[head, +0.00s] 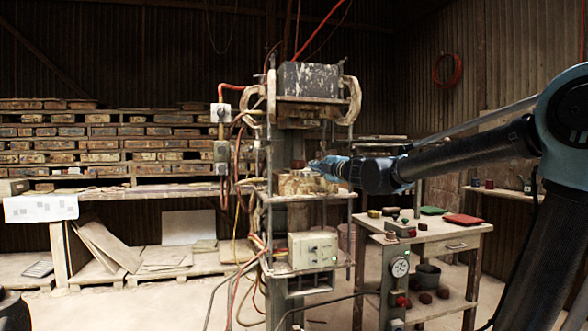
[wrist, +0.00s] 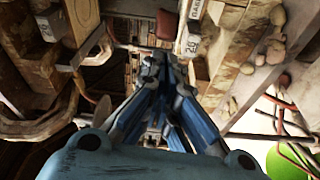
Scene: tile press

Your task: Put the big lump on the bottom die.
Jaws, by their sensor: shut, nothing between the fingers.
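The press stands in the middle of the head view. Its pale, stained bottom die (head: 302,184) lies on the press's middle plate, under the raised upper block (head: 308,80). A small dark reddish-brown lump (head: 298,164) shows just above the die, apparently resting on it; its underside is too small to make out. My gripper (head: 318,166) reaches in from the right, just right of the lump, above the die. In the wrist view, my gripper (wrist: 153,58) has its blue fingers together and empty. A dark reddish thing (wrist: 167,24) lies beyond the fingertips; I cannot tell if it is the lump.
Press posts, cables and a control box (head: 312,250) surround the die closely. A cart (head: 455,236) stands at the right, with several brown lumps (head: 425,297) on its lower shelf and a red pad (head: 463,219) on top. Loaded shelves (head: 100,145) line the left back.

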